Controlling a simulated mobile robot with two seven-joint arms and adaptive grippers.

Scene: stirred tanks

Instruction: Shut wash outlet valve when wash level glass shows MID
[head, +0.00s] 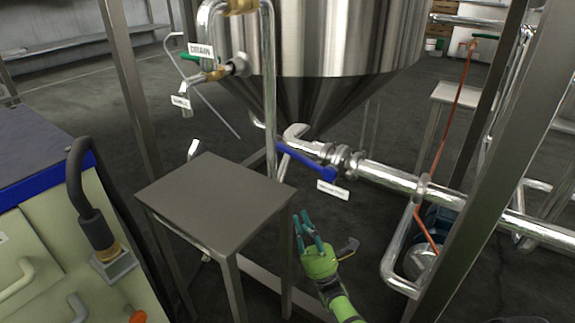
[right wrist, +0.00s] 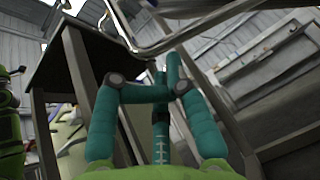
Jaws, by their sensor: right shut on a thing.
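A valve with a blue lever (head: 308,158) sits on the steel outlet pipe below the cone-bottomed tank (head: 325,45). Its lever lies roughly along the pipe. A white tag (head: 333,189) hangs by it; I cannot read its text. I cannot make out a level glass or its level. My right gripper (head: 305,224) is low beside the small table, below and apart from the blue lever. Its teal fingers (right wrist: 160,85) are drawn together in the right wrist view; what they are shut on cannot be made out. My left gripper is not in view.
A small steel table (head: 215,198) stands left of my right gripper. A tap tagged DRAIN (head: 201,51) and another tag (head: 181,101) are at upper left. A steel frame post (head: 490,150) slants at right. A cabinet with a blue edge (head: 45,180) is at left.

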